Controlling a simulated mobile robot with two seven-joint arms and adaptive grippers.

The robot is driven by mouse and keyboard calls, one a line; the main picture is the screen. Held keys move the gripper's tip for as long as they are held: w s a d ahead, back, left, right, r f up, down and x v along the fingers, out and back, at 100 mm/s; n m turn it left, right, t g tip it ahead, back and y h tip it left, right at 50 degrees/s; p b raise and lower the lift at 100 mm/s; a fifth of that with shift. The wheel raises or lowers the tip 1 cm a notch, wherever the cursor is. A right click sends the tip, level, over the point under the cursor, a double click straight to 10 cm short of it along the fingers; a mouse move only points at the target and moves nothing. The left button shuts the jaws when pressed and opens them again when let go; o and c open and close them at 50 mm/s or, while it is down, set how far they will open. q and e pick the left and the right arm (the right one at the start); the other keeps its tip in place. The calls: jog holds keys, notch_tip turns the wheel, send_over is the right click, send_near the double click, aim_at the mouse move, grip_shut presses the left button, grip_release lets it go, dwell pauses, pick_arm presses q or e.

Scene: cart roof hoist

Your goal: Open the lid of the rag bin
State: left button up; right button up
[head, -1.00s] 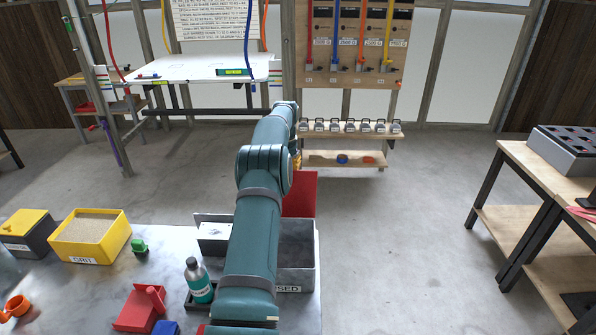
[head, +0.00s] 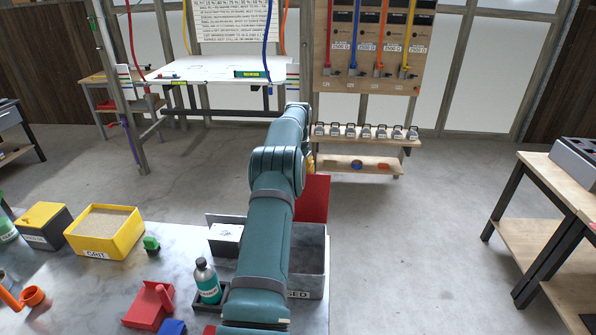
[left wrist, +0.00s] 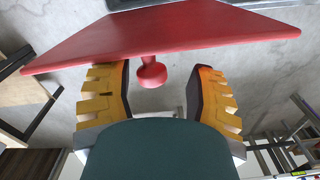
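The red lid (head: 314,197) stands upright at the back of a grey bin (head: 312,252), whose label is partly hidden and reads "SED". My left arm crosses in front of the bin. The yellow part of my left gripper (head: 309,163) shows just above the lid's top edge. In the left wrist view, the lid (left wrist: 165,38) has a round red knob (left wrist: 151,73) that sits between the fingertips of my left gripper (left wrist: 160,80). The fingers are spread, with gaps on both sides of the knob. My right gripper is not in view.
The grey worktop (head: 115,282) also holds a yellow grit box (head: 104,250), a bottle (head: 207,283), a red block (head: 148,306) and a white box (head: 226,239). A wooden bench (head: 552,183) stands at right. Open floor (head: 430,230) lies between.

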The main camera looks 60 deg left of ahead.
pick_arm(q)
jog(key=shift+r, duration=3.8)
jog(key=shift+s+f, duration=0.1)
